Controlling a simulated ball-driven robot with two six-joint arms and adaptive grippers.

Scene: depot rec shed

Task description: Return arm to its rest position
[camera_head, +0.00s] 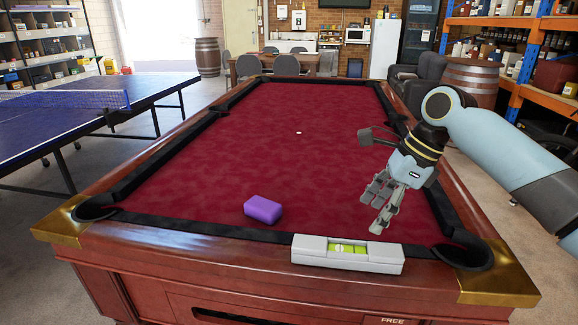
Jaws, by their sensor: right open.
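My right gripper (381,205) hangs over the near right part of the pool table's red cloth, with its arm coming in from the right. Its fingers point down and to the left, open, with nothing seen between them. A spirit level (347,254), light grey with a yellow-green vial, lies on the near rail just below the gripper in the picture, apart from it. A purple block (263,209) lies on the cloth near the front rail, left of the gripper. My left gripper is not in view.
The pool table (230,160) has raised dark cushions and brass corners. A blue table-tennis table (60,125) stands at left. A barrel (470,82) and orange shelving (530,50) stand behind my right arm.

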